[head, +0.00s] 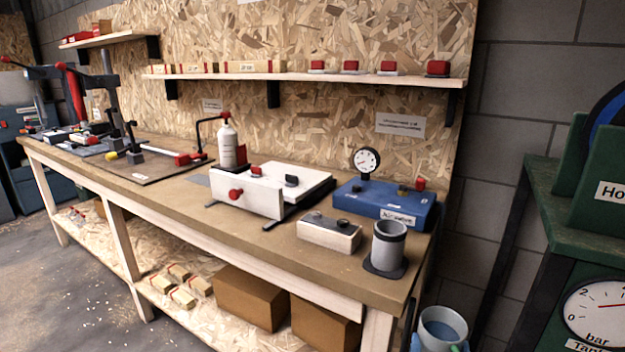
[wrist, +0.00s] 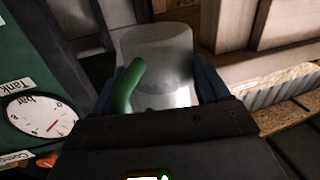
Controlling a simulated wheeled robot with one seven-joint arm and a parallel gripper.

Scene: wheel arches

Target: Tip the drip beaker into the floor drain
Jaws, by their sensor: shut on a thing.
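The drip beaker (head: 441,326) is a pale, translucent cup at the bottom edge of the head view, beside the right end of the workbench. Blue-grey liquid shows inside its open top, and it looks roughly upright. In the wrist view the beaker (wrist: 157,48) stands between my fingers, with a curved green handle on its near side. My gripper (wrist: 160,88) is shut on it, one blue finger on each side. Only bits of the fingers show in the head view, and the beaker's lower part is cut off there. I see no floor drain in either view.
The workbench (head: 170,192) runs along the wall, with a grey cup on a dark base (head: 388,246), a blue gauge box (head: 385,203) and a white box near its right end. A green tank stand with a gauge (head: 598,308) is at the right. Open floor shows at lower left.

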